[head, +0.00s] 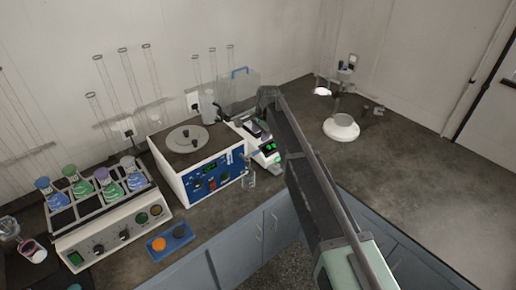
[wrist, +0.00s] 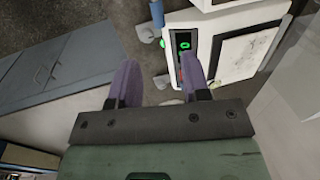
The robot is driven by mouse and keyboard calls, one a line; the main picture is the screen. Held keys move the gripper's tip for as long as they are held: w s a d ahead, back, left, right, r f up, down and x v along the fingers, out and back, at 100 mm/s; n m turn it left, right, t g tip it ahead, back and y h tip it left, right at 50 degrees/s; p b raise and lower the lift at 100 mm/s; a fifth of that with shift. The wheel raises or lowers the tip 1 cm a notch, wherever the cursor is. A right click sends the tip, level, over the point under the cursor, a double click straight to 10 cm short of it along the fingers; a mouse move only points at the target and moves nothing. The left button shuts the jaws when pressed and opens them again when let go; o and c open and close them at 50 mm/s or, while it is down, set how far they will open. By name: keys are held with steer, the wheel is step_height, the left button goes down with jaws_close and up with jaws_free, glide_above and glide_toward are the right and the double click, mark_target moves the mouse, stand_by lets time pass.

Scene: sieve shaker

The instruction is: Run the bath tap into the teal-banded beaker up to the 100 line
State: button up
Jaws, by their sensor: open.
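The bath appears to be the white box with a blue control panel (head: 212,178) at the middle of the bench in the head view. A small clear glass vessel (head: 248,180) shows at its front right corner; I cannot make out a teal band or a 100 line on it. In the head view my arm partly hides that area.
A shaker (head: 110,222) with several coloured flasks stands left of the bath. Glassware crowds the far left edge. A white round-based stand (head: 341,128) is at the back right. The right bench (head: 425,185) is clear.

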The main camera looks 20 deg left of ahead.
mark_target(258, 151)
steer(key=f+b, duration=0.3)
steer(key=a+f+b, duration=0.1)
steer(key=f+b, duration=0.5)
steer(key=f, duration=0.1)
steer(key=shift+w+a, duration=0.25)
steer(key=shift+w, duration=0.15)
steer(key=shift+r, duration=0.15)
jaws_close()
